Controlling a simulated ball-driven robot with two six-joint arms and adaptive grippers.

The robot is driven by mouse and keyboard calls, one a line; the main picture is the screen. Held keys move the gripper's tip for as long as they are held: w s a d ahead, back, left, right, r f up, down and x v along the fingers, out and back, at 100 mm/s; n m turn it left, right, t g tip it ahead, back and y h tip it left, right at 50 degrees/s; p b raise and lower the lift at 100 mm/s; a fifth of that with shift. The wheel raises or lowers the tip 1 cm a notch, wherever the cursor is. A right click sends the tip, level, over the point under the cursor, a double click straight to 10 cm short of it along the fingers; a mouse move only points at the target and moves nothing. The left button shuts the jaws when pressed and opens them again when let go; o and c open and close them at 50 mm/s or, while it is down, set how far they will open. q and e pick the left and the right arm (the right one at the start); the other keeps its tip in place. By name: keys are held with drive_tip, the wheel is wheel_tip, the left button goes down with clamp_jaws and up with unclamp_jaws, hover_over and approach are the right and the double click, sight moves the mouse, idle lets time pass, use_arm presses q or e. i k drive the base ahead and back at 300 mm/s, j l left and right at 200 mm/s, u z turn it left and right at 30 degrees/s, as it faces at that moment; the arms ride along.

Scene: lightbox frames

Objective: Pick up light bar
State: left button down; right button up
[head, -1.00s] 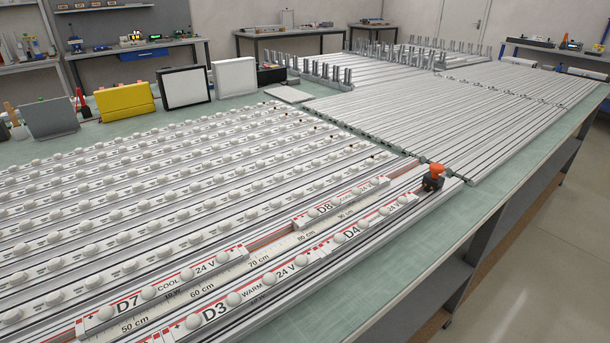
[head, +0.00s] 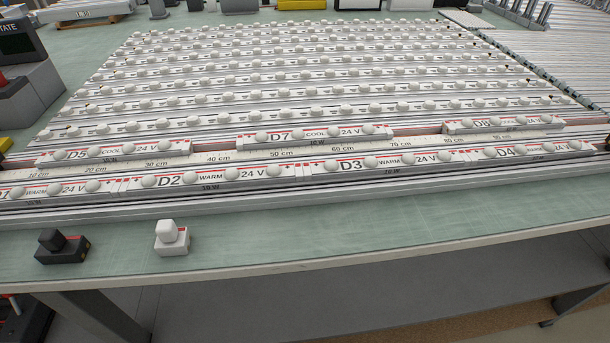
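Several light bars lie on the bench along a ruler marked in cm. In the front row are D2 (head: 205,178), D3 (head: 385,164) and D4 (head: 530,151), end to end, with another bar partly cut off at the left edge. Behind the ruler lie D5 (head: 113,153), D7 (head: 315,137) and D8 (head: 503,124), with gaps between them. D2 and D3 read WARM, 24 V; D5 and D7 read COOL, 24 V. Each bar carries white domes. The task does not say which bar. Neither gripper is in view.
Rows of domed strips (head: 300,75) fill the bench behind. A black block with a knob (head: 62,246) and a white one (head: 172,238) stand near the front edge. The green bench top (head: 400,225) is clear to their right. A dark screen device stands at the left.

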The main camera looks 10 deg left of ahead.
sight(231, 177)
drive_tip(key=k+j, duration=0.15)
drive_tip(key=k, duration=0.75)
drive_tip(key=k+j, duration=0.1)
drive_tip(key=k, duration=0.75)
